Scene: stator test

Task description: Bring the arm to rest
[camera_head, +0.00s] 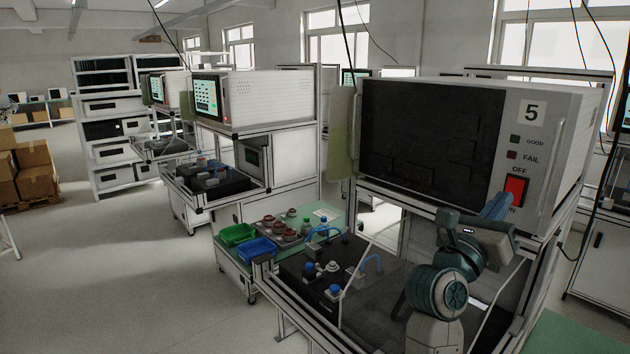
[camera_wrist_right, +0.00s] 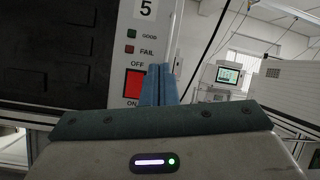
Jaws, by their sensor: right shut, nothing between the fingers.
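My right arm comes up from the lower right in the head view, bent, with its right gripper (camera_head: 497,206) in front of the lower right part of the test machine marked 5. The blue fingers are shut together with nothing between them. In the right wrist view the shut fingers (camera_wrist_right: 159,85) point toward the machine, beside the red switch (camera_wrist_right: 134,84). The red switch also shows in the head view (camera_head: 515,189), just above the fingers. I cannot tell whether the fingers touch the panel. My left gripper is not in view.
The test machine (camera_head: 548,130) stands over a dark work plate (camera_head: 300,262) with blue-capped fixtures. A green bin (camera_head: 237,234) and a blue bin (camera_head: 257,250) sit left of it, near several reddish-brown parts. Hanging cables are at the right. The floor at left (camera_head: 110,270) is clear.

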